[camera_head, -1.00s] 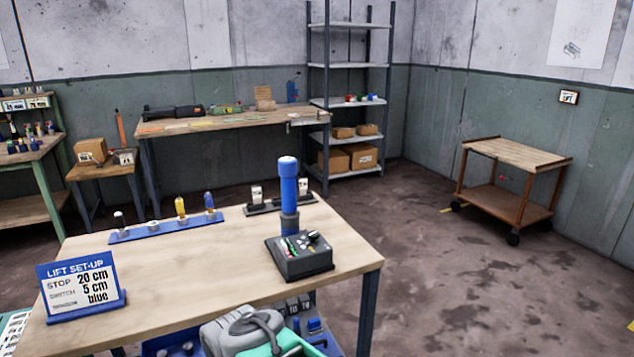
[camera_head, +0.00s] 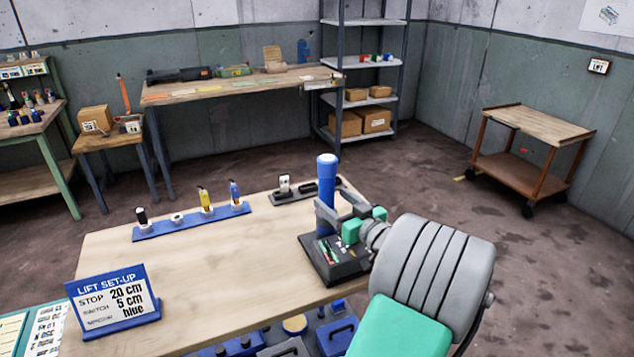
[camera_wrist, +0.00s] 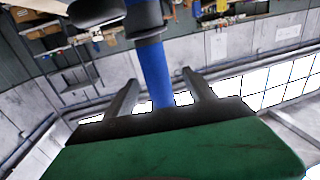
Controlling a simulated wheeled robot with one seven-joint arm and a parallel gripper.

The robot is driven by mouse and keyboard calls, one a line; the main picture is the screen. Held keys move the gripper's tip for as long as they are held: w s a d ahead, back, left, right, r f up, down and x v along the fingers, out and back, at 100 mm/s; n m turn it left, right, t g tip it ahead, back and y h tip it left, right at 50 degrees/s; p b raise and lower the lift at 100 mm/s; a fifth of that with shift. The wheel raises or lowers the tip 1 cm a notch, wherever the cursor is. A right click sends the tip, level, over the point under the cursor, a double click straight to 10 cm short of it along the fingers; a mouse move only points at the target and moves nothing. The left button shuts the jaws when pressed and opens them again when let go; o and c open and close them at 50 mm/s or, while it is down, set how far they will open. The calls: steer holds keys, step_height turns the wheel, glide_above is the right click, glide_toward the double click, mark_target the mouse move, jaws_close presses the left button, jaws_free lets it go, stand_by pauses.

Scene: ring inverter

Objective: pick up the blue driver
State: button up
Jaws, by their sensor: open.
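A small blue-handled driver (camera_head: 234,190) stands upright at the right end of the blue rack (camera_head: 160,236) on the bench, well left of my gripper. My gripper (camera_head: 333,206) is open at the tall blue column on the black control box. In the wrist view its fingers (camera_wrist: 162,90) lie on either side of the blue column (camera_wrist: 150,65), with visible gaps. Nothing shows held. The driver cannot be made out in the wrist view.
A yellow-handled driver (camera_head: 205,199) and a dark-topped piece (camera_head: 142,215) share the rack. The black control box (camera_head: 334,260) sits at the bench's right. A lift set-up sign (camera_head: 113,300) stands front left. The bench (camera_head: 210,275) between sign and box is clear.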

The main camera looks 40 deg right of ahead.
mark_target(320, 185)
steer(key=shift+w+d+r, duration=0.1)
steer(key=shift+w+r, duration=0.05)
steer(key=shift+w, duration=0.05)
steer(key=w+p, duration=0.1)
steer(key=w, duration=0.2)
steer(key=w+d+p, duration=0.1)
steer(key=w, duration=0.2)
steer(key=shift+w+d+p, duration=0.15)
steer(key=shift+p, duration=0.15)
steer(key=shift+w, duration=0.4)
steer(key=shift+c, duration=0.4)
jaws_close()
